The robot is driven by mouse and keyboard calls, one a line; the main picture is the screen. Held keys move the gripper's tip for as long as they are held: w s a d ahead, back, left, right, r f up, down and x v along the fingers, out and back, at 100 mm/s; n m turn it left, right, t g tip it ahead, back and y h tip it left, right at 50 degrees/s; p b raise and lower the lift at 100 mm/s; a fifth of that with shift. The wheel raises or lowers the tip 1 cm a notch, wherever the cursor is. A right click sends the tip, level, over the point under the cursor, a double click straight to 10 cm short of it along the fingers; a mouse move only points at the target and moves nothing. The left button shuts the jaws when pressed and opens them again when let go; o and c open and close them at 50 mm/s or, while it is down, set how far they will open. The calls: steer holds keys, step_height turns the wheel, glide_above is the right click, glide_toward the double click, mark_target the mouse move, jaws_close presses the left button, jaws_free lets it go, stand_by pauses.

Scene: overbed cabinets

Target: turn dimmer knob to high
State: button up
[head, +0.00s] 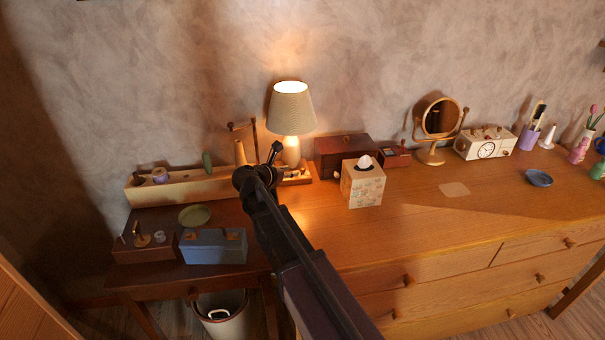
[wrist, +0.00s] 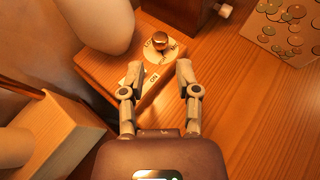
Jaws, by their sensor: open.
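The dimmer knob (wrist: 160,40) is a small brown round knob on a pale dial plate (wrist: 152,55) in the wrist view. It sits on a wooden block (wrist: 103,70), with a label reading ON nearer my gripper. My gripper (wrist: 159,72) is open and empty, its two fingertips just short of the knob, one toward each side. In the head view my gripper (head: 274,152) is by the wooden block (head: 304,178) at the foot of the lit lamp (head: 291,108). My arm hides part of the block there. The knob's pointer setting is too small to tell.
The pale lamp base (wrist: 95,22) stands close to the knob on the left. A dark wooden box (head: 345,150) stands behind and a tissue box (head: 362,188) to the right. A long wooden tray (head: 190,188) lies left. The dresser top (head: 410,230) is clear in front.

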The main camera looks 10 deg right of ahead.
mark_target(301, 169)
steer(key=shift+b+x, duration=0.8)
steer(key=shift+x, duration=1.9)
jaws_close()
